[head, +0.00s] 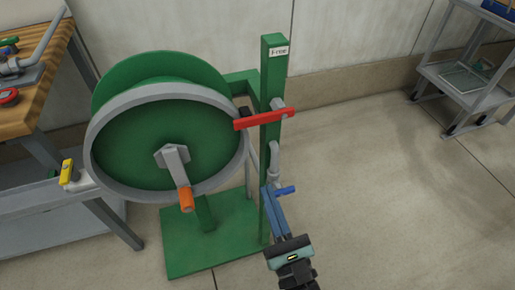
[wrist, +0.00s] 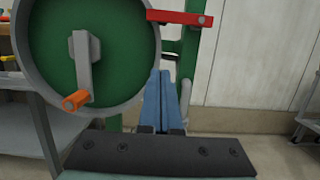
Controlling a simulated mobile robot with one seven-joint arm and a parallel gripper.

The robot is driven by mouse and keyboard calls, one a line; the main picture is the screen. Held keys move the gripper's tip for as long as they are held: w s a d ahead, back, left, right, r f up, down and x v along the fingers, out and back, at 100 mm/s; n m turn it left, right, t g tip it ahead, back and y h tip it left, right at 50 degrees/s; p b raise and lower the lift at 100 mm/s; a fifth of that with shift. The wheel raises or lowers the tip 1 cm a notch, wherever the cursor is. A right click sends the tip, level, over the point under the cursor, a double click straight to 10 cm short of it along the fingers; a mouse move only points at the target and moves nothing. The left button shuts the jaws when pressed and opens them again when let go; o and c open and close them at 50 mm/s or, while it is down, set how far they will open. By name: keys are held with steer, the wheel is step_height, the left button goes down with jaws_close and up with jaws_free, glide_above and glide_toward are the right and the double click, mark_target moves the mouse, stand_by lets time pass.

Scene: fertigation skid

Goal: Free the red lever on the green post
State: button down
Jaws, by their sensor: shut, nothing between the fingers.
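The red lever (head: 264,119) lies roughly level across the upper part of the green post (head: 272,75). Its right end meets a grey pivot on the post, and its left end reaches to the rim of the green reel (head: 130,150). The lever also shows at the top of the wrist view (wrist: 176,17). My gripper (head: 269,188) is shut and empty, its blue fingers together in front of the lower post, below the lever and apart from it. In the wrist view the fingertips (wrist: 160,74) point at the post, right of the reel.
The reel has a grey crank with an orange handle (head: 186,199). A workbench (head: 40,95) stands left, a grey cart (head: 470,85) far right.

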steer(key=w+a+r+p, duration=0.2)
steer(key=w+r, duration=0.4)
steer(key=w, duration=0.3)
steer(key=shift+a+r+p, duration=0.2)
steer(key=shift+a+p, duration=0.15)
steer(key=shift+a, duration=0.15)
steer(key=shift+w, duration=0.1)
steer(key=shift+a+r+m+p, duration=0.1)
steer(key=shift+r+m+p, duration=0.2)
steer(key=shift+m, duration=0.1)
